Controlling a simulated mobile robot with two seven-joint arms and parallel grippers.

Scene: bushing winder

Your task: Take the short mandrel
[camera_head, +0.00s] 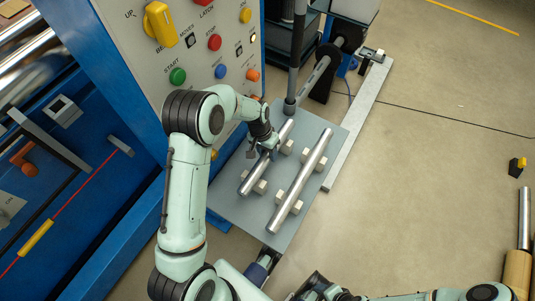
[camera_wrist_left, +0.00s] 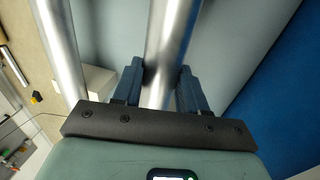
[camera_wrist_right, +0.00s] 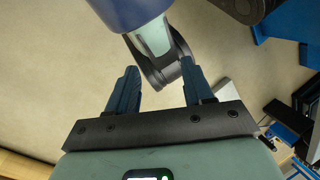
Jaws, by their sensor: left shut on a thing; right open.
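The short mandrel (camera_head: 256,170) is a bare metal bar lying on pale support blocks on a grey tray (camera_head: 225,205). A longer mandrel (camera_head: 300,180) lies beside it, to the right. My left gripper (camera_head: 266,148) is shut on the short mandrel near its upper part. In the left wrist view, the short mandrel (camera_wrist_left: 170,45) passes between the two fingers, with the longer mandrel (camera_wrist_left: 63,50) to the left. My right gripper (camera_wrist_right: 156,80) is open and empty in the right wrist view.
A grey post (camera_head: 295,60) rises at the tray's far edge. A long light-coloured rail (camera_head: 360,120) lies to the right. Beyond it the floor (camera_head: 440,130) is mostly clear.

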